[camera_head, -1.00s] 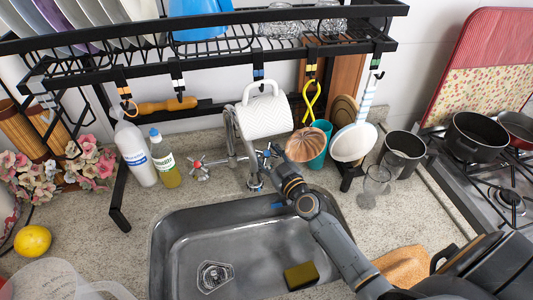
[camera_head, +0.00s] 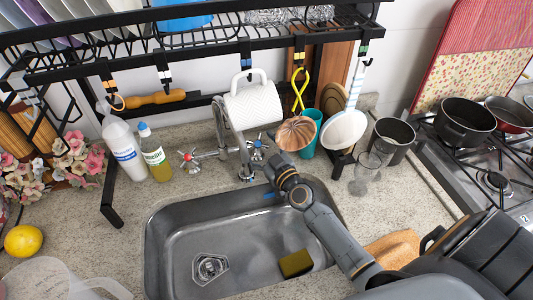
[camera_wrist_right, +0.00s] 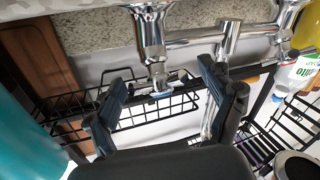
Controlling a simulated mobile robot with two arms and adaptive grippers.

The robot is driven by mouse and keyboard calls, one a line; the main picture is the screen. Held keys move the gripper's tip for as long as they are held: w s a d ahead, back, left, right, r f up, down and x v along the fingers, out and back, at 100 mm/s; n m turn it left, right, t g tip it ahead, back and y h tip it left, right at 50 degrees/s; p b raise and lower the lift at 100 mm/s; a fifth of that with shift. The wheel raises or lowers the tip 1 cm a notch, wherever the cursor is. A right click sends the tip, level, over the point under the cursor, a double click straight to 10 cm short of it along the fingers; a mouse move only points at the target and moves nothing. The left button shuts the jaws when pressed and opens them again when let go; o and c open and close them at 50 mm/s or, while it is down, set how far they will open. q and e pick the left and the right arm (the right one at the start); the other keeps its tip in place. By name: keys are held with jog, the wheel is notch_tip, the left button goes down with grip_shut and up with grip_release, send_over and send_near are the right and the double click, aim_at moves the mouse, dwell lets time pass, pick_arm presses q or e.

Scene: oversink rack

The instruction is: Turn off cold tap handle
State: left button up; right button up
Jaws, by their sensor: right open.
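The cold tap handle (camera_head: 257,147), a chrome cross with blue marks, sits on the right side of the faucet (camera_head: 222,140) behind the sink. My right gripper (camera_head: 268,168) is just in front of and below it, with a small gap apparent in the head view. In the right wrist view, the open fingers of the gripper (camera_wrist_right: 168,98) straddle the view of a chrome tap part (camera_wrist_right: 158,78); I cannot tell whether they touch it. The hot tap handle (camera_head: 189,160), with red marks, is to the left. My left gripper is not in view.
The steel sink (camera_head: 160,235) holds a sponge (camera_head: 295,263). A patterned mug (camera_head: 253,105) hangs from the black rack (camera_head: 210,45) above the tap. A copper mould (camera_head: 295,134), teal cup (camera_head: 313,128) and clear glass (camera_head: 367,172) stand or hang to the right. Bottles (camera_head: 155,155) stand left.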

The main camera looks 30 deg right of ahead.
jog(key=s, duration=1.1)
jog(key=shift+s+d, duration=0.15)
jog(key=shift+d, duration=0.1)
jog(key=shift+r, duration=0.1)
